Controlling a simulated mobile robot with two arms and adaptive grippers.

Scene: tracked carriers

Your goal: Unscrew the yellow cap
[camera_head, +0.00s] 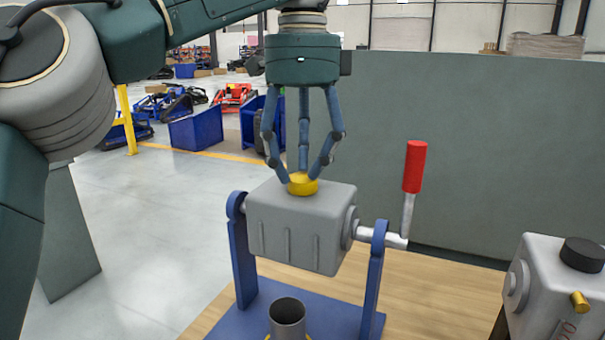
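The yellow cap (302,186) sits on top of a grey box-shaped container (285,232), which is slightly tilted and hangs between two blue uprights. My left gripper (301,176) points straight down from above. Its three blue-grey fingers close in around the cap, and their tips appear to touch its rim. The cap appears seated on the container's top. My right gripper is out of view.
A crank with a red handle (415,167) rises at the container's right. A grey open cylinder (287,318) stands on the blue base below. A second grey container with a black cap (583,254) is at right. A dark panel (480,150) stands behind the wooden table (440,297).

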